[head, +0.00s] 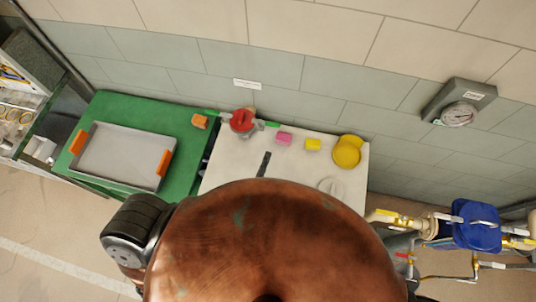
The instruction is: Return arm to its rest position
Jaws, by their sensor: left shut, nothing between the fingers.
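My left gripper (265,163) shows as a narrow dark strip over the white table top, just past the edge of a large brown rounded shape. It looks shut, with nothing visible between its fingers. A black and grey joint of my left arm (132,232) shows at the lower left. The rest of that arm is hidden behind the brown shape. My right gripper is not in view.
A white table (226,170) holds a red valve-like part (242,121), a pink block (284,138), a yellow block (312,144) and a yellow bowl (347,152). A green table (105,112) holds a grey tray (120,155) and an orange block (199,121). Pipes with a blue valve (476,225) stand right.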

